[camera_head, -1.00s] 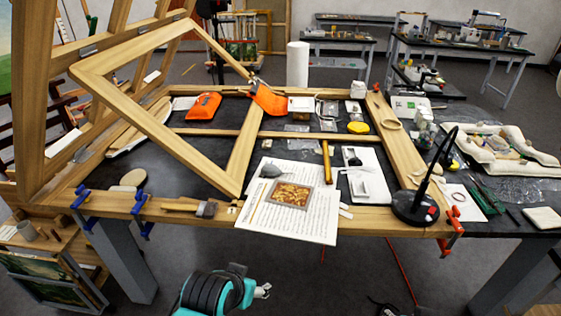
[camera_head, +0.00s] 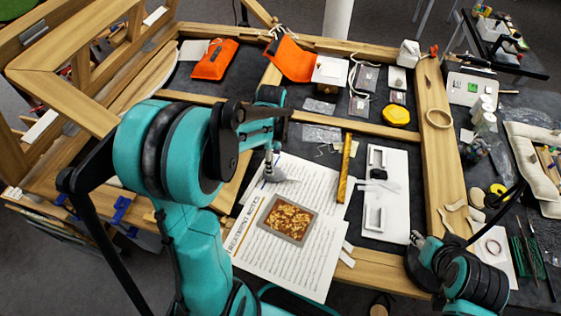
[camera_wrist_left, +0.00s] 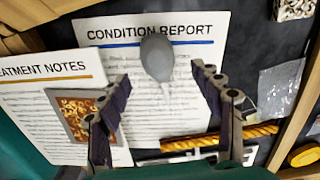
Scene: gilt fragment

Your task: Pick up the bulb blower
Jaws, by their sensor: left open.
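The bulb blower, a grey rubber bulb with a thin pale nozzle, lies on the printed condition report; it shows in the left wrist view (camera_wrist_left: 157,58) and in the head view (camera_head: 275,174). My left gripper (camera_wrist_left: 160,78) is open, with its two fingers apart on either side of the blower in the wrist view and nothing held. In the head view the left gripper (camera_head: 265,140) hangs over the paper near the blower, partly hidden by my own wrist. My right gripper (camera_head: 417,240) is small at the lower right; its jaw opening is unclear.
Treatment notes (camera_head: 302,262) with a gilt fragment (camera_head: 288,220) lie beside the blower. Wooden frame bars (camera_head: 435,120) border the work area. An orange pouch (camera_head: 214,60) and yellow disc (camera_head: 397,116) lie farther back.

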